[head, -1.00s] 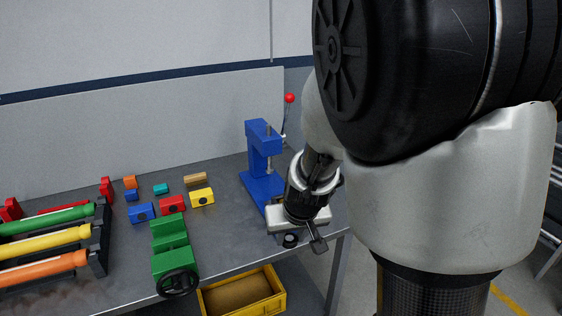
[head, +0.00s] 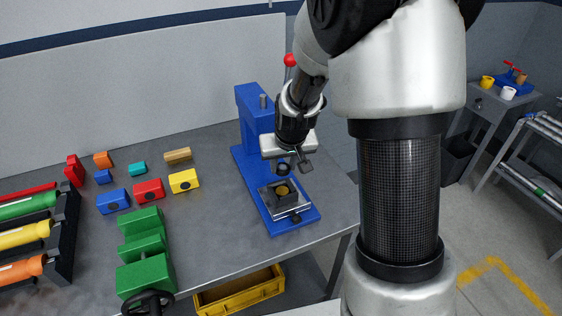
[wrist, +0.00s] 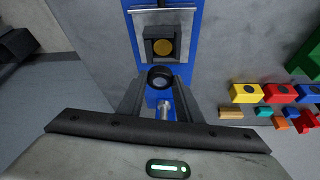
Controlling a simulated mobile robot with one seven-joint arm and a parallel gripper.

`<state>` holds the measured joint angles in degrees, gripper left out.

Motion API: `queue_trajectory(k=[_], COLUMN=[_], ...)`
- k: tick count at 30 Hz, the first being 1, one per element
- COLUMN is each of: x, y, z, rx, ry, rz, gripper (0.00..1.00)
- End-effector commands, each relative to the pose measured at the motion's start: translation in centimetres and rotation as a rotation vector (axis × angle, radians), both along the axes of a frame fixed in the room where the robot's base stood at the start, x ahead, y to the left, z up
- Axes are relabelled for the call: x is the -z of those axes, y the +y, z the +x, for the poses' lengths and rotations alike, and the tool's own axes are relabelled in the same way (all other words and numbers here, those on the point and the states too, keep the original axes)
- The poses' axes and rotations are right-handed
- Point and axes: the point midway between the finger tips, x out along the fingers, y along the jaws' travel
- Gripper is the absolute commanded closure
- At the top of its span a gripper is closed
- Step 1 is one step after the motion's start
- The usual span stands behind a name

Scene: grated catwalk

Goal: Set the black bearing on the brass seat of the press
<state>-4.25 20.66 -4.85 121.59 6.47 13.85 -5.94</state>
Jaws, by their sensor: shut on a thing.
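The black bearing (head: 284,169) is a small dark ring. My gripper (head: 293,162) is shut on it and holds it above the base of the blue press (head: 252,165). In the wrist view the bearing (wrist: 160,78) sits between the fingertips with its hole visible. The brass seat (head: 283,190) is a round gold disc in a dark square block on the press base. It also shows in the wrist view (wrist: 162,46), just beyond the bearing. The bearing and the seat are apart. My gripper and arm hide part of the press column.
Coloured blocks, among them a yellow one (head: 184,181), and a green vise (head: 145,263) stand left of the press on the grey bench (head: 225,222). A rack of coloured rollers (head: 60,235) is farther left. A yellow bin (head: 240,290) is below the bench's front edge.

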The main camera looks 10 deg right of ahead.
Motion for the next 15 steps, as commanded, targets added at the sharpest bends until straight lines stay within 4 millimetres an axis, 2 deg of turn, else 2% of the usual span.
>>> queue_trajectory(k=[5, 15], x=[0.8, 3.9], y=[0.1, 0.1], z=[0.3, 0.2], rx=[0.001, 0.001], ry=[-0.001, -0.001], rz=[0.004, 0.004], gripper=[0.92, 0.92])
